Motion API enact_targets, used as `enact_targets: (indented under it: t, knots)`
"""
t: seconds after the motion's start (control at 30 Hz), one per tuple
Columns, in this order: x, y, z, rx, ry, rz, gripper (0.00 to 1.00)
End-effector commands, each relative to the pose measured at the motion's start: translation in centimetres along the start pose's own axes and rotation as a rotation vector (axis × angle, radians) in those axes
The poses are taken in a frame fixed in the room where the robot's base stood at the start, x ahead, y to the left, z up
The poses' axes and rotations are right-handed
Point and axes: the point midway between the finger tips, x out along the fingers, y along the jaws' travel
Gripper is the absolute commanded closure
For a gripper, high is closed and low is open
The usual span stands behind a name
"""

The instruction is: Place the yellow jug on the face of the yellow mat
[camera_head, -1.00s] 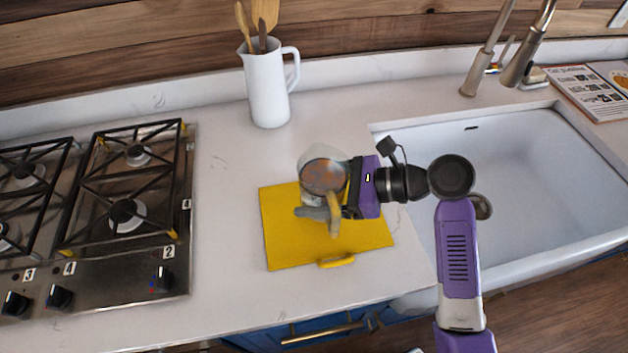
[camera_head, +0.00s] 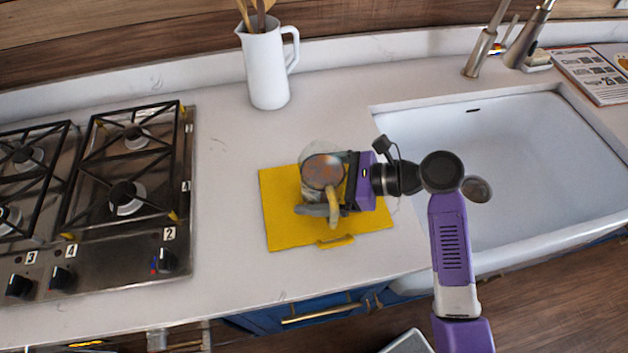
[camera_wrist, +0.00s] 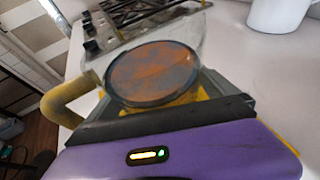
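The yellow jug (camera_head: 323,170) looks see-through, with a dark rim, a brown-orange and grey mottled round top and a pale yellow handle. It is upright between the fingers of my gripper (camera_head: 322,188), which appears shut on its sides. The jug is over the middle of the yellow mat (camera_head: 283,220); whether its base touches the mat is hidden. In the wrist view the jug (camera_wrist: 155,70) fills the middle, with its handle at the left. The yellow mat shows partly behind it.
A gas hob (camera_head: 100,240) lies to the left and a white sink (camera_head: 520,170) to the right. A white pitcher with wooden utensils (camera_head: 266,70) stands behind the mat. A yellow tab (camera_head: 336,241) is at the mat's front edge. Counter left of the mat is clear.

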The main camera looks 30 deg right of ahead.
Motion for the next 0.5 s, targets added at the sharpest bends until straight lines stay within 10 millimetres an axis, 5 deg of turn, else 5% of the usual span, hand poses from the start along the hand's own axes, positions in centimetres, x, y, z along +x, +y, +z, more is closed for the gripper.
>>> enact_targets:
  t: [0.27, 0.5]
  knots:
    - [-0.1, 0.0, 0.2, -0.001, 0.000, -0.001, 0.03]
    - [-3.4, -0.1, 0.2, 0.001, 0.000, -0.005, 0.03]
